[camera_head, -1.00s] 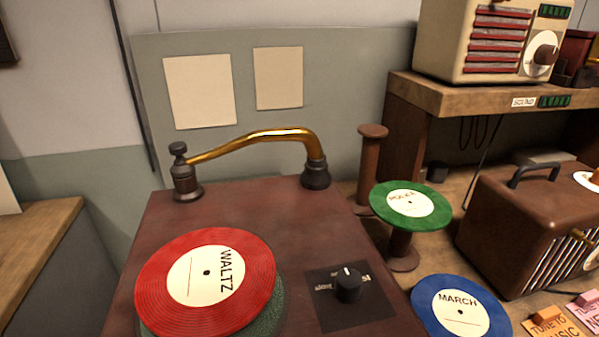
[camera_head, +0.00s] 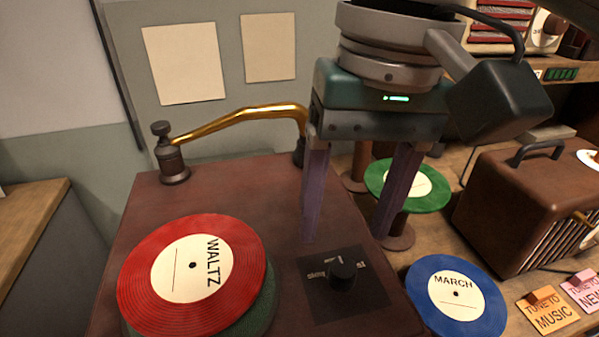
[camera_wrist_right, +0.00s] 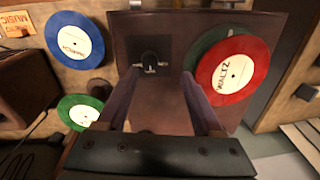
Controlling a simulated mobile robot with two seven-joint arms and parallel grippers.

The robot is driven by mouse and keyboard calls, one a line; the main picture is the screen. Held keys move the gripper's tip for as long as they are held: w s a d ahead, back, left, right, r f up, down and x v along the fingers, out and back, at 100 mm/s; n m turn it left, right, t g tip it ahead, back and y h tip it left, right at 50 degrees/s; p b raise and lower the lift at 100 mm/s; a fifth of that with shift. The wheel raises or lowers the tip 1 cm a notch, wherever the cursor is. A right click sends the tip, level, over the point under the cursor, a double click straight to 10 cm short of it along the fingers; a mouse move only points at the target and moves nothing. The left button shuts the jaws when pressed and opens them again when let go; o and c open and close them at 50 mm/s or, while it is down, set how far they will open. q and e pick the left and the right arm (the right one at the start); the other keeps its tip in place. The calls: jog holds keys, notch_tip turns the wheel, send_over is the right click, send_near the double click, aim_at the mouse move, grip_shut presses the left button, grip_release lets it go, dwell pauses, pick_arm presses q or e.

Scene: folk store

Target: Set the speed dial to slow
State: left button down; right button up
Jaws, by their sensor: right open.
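The speed dial is a black knob (camera_head: 342,275) on a dark square plate (camera_head: 318,301) at the front right of the brown record player (camera_head: 215,196). Small white lettering is around the knob, too small to read surely. It also shows in the right wrist view as a black knob (camera_wrist_right: 149,58). My right gripper (camera_head: 347,240) is open and empty, fingers pointing down, above and behind the dial, not touching it. In the right wrist view the dial lies beyond and between the two fingers. My left gripper is not in view.
A red WALTZ record (camera_head: 150,283) lies on the turntable left of the dial. A brass tonearm (camera_head: 235,116) spans the back. A green record (camera_head: 440,197) on a stand and a blue MARCH record (camera_head: 430,302) are to the right, near a brown case (camera_head: 500,205).

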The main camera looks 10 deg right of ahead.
aim_at(344, 267)
jog(key=shift+m+h, duration=0.3)
jog(key=shift+m, duration=0.2)
jog(key=f, duration=0.5)
jog(key=w+d+f, duration=0.1)
jog(key=f, duration=0.2)
jog(key=shift+f, duration=0.2)
grip_shut()
